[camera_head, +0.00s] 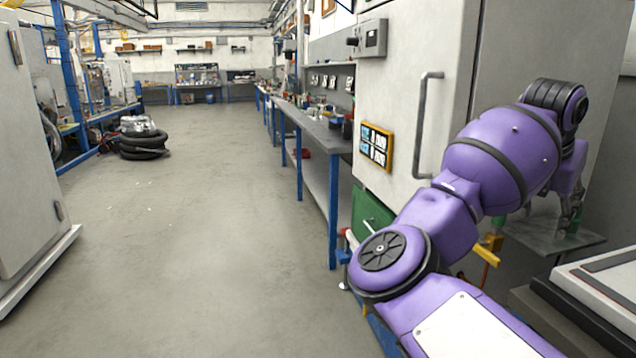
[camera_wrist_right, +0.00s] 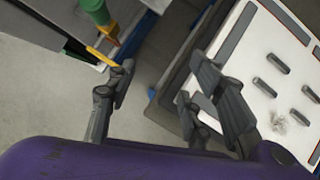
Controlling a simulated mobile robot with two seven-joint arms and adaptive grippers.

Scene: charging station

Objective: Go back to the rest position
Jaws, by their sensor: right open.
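My right gripper (camera_head: 570,212) hangs from my purple arm on the right side of the head view, over a small grey shelf (camera_head: 545,238). In the right wrist view its fingers (camera_wrist_right: 160,85) are spread wide apart with nothing between them. A green cylindrical piece (camera_wrist_right: 95,10) stands beyond the fingers at the upper left of that view, apart from them. In the head view a bit of green shows behind the fingertips. My left gripper is not in view.
A tall grey cabinet (camera_head: 415,110) with a handle stands behind my right arm. A white-topped unit (camera_head: 605,285) lies at the lower right; its panel (camera_wrist_right: 270,60) is close beside the fingers. A long workbench (camera_head: 320,135) runs back. The floor at left centre is free.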

